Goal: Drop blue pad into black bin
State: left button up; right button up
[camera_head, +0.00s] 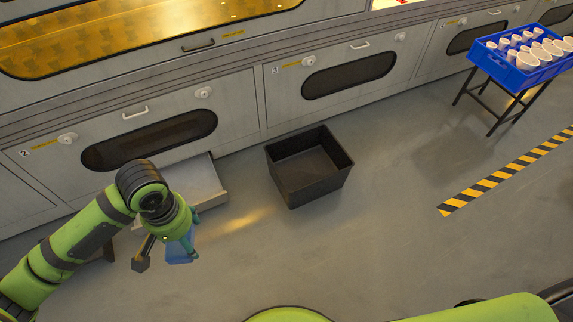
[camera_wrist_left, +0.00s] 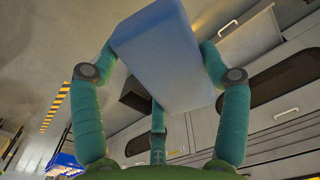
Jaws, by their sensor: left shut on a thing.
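The blue pad (camera_wrist_left: 168,58) is a thick block held between the fingers of my left gripper (camera_wrist_left: 160,75), which is shut on it. In the head view the pad (camera_head: 180,251) shows below my left gripper (camera_head: 178,238), above the floor, partly hidden by the fingers. The black bin (camera_head: 311,196) stands open on the floor to the right of the gripper, with a clear gap between them. The bin looks empty. Part of it shows behind the pad in the left wrist view (camera_wrist_left: 134,92). My right gripper is not in view.
An open drawer (camera_head: 207,184) juts from the grey cabinet wall behind my left gripper. A blue crate (camera_head: 522,65) of white cups stands on a black-legged stand at upper right. Striped tape (camera_head: 510,170) marks the floor. The floor between gripper and bin is clear.

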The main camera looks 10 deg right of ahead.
aim_at(298, 174)
jog(key=i+l+z, duration=0.15)
jog(key=i+l, duration=0.95)
jog(key=i, duration=0.1)
